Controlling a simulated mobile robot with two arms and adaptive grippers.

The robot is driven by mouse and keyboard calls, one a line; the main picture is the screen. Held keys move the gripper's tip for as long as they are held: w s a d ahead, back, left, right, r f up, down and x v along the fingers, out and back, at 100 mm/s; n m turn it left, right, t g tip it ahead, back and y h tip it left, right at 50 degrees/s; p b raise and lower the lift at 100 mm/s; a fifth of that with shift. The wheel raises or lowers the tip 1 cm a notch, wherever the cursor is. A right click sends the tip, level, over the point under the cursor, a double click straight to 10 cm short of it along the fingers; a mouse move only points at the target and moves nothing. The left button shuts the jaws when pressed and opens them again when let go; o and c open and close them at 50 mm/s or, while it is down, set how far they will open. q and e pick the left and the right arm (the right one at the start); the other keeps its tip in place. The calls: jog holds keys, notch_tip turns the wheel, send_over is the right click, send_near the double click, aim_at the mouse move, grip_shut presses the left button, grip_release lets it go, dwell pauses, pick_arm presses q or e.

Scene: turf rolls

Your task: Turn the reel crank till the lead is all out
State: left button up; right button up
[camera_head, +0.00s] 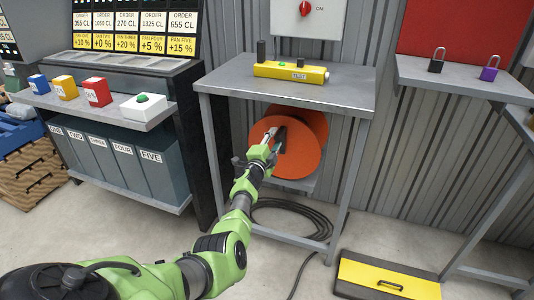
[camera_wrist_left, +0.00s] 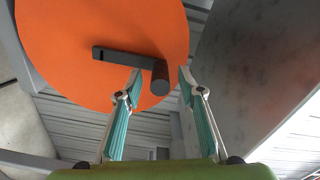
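The orange reel (camera_head: 299,157) is mounted under the grey table, with a second orange disc behind its front one. In the left wrist view, the reel's face (camera_wrist_left: 70,45) fills the upper left. The dark crank arm (camera_wrist_left: 118,54) lies across it and ends in a cylindrical handle (camera_wrist_left: 160,78). My left gripper (camera_wrist_left: 161,82) is open, with a fingertip on each side of the handle and gaps visible. In the head view, my left gripper (camera_head: 277,143) covers the crank. The dark lead (camera_head: 300,219) lies in loops on the floor under the reel. My right gripper is out of view.
The table (camera_head: 345,88) above the reel carries a yellow tester (camera_head: 290,71); its legs flank the reel.

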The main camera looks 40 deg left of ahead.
pick_arm(q)
jog(key=v, duration=0.9)
jog(key=shift+s+d+r, duration=0.25)
jog(key=shift+s+d, duration=0.05)
jog(key=shift+d, duration=0.05)
dwell(0.4)
